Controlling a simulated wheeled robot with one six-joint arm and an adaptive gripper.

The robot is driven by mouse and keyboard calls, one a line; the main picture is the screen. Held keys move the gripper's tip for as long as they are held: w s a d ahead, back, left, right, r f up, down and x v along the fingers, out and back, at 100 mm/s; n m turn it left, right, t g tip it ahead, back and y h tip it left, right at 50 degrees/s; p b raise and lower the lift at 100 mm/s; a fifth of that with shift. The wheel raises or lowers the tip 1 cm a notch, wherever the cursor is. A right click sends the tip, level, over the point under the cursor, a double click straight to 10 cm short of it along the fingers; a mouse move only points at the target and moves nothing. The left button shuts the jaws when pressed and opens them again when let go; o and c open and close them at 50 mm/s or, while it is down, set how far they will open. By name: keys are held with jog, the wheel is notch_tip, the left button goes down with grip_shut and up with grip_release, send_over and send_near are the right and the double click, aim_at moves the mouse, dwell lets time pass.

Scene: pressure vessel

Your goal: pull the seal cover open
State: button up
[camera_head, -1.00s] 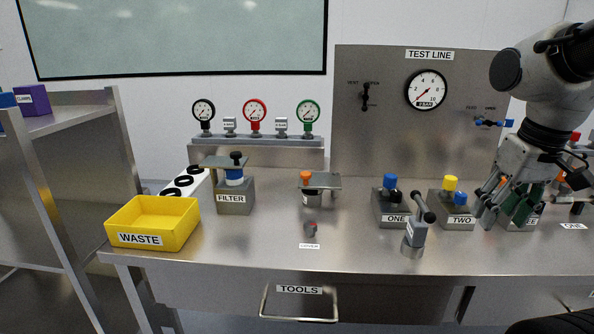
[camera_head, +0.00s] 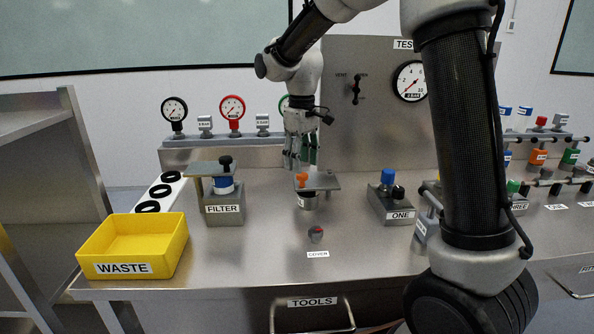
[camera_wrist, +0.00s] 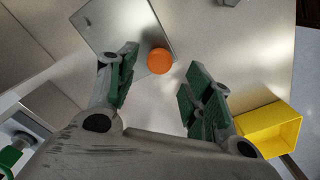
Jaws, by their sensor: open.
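A flat grey metal plate (camera_head: 323,181) with an orange knob (camera_head: 302,179) lies over a small round metal pot (camera_head: 307,201) in the middle of the bench; I take this plate to be the seal cover. My gripper (camera_head: 293,163) points down above the knob, apart from it and empty. In the wrist view, the orange knob (camera_wrist: 160,61) shows between the spread green-padded fingers (camera_wrist: 162,78), near their tips. The plate (camera_wrist: 120,30) runs up and left from the knob. A small grey and red piece (camera_head: 316,234) stands in front, behind a label that seems to read COVER.
The FILTER block (camera_head: 224,207) with its own plate and black knob stands left of the pot. The yellow WASTE bin (camera_head: 130,268) is at the front left. Block ONE (camera_head: 391,205) stands to the right. Gauges (camera_head: 232,108) line the back. The bench front centre is mostly clear.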

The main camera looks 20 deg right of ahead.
aim_at(302, 174)
jog(key=shift+d+f, duration=0.1)
jog(key=shift+f, duration=1.65)
grip_shut()
